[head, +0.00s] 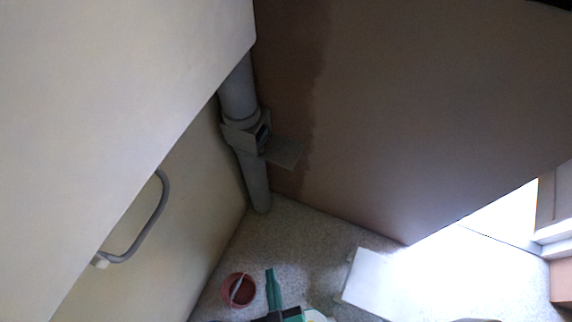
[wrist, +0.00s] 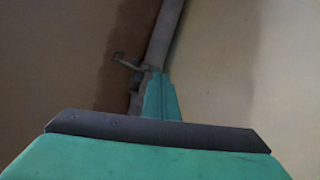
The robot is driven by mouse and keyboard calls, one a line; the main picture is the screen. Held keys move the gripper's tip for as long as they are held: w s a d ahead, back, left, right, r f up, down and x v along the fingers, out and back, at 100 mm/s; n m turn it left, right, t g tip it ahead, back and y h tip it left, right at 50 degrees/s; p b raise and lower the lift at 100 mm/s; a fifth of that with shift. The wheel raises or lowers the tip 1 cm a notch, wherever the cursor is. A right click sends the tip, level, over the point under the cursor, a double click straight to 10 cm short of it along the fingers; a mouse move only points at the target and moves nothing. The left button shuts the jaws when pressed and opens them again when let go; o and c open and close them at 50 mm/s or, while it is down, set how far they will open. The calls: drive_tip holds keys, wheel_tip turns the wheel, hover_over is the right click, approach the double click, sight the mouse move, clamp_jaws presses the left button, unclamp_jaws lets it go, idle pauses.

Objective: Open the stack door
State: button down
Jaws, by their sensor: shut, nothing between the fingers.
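The grey stack pipe (head: 238,92) runs down the corner to the floor. A boxy fitting (head: 241,136) sits partway up it, with a dark opening in its side. A flat grey flap, which looks like the stack door (head: 285,153), stands out from the fitting to the right, swung away from the opening. In the wrist view the pipe (wrist: 165,32) and the flap (wrist: 128,62) show small and dim beyond my gripper (wrist: 158,75). My gripper, green in the head view (head: 270,272), is shut and empty, below and apart from the fitting. Its tips cover part of the fitting in the wrist view.
A red bucket (head: 229,294) with something pale in it stands on the speckled floor (head: 305,232). A white panel (head: 368,281) lies to its right. A grey grab rail (head: 157,211) is on the left wall. The brown plastered wall (head: 410,110) has a damp-looking edge near the pipe.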

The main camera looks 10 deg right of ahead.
sight(283, 153)
drive_tip(key=w+d+f+n+g+h, duration=0.1)
drive_tip(key=w+f+n+g+h, duration=0.15)
drive_tip(key=f, duration=0.75)
drive_tip(key=w+d+f+n+g+h, duration=0.1)
drive_tip(key=w+f+n, duration=0.25)
drive_tip(key=f, duration=0.55)
drive_tip(key=w+d+f+n+g+h, duration=0.1)
drive_tip(key=w+f+n+g+h, duration=0.2)
drive_tip(key=f, duration=0.7)
drive_tip(key=w+d+r+n+t+h, duration=0.1)
drive_tip(key=w+r+n+t+h, duration=0.15)
drive_tip(key=w, duration=0.55)
drive_tip(key=w+d+r+n+t+h, duration=0.1)
drive_tip(key=w+r+n+t+h, duration=0.2)
drive_tip(key=w, duration=0.5)
drive_tip(key=w+a+r+n+t+h, duration=0.2)
drive_tip(key=w+r+n+t, duration=0.1)
drive_tip(key=w+r, duration=0.45)
drive_tip(key=w+d+r, duration=0.5)
drive_tip(key=d+r, duration=0.1)
drive_tip(key=d, duration=0.2)
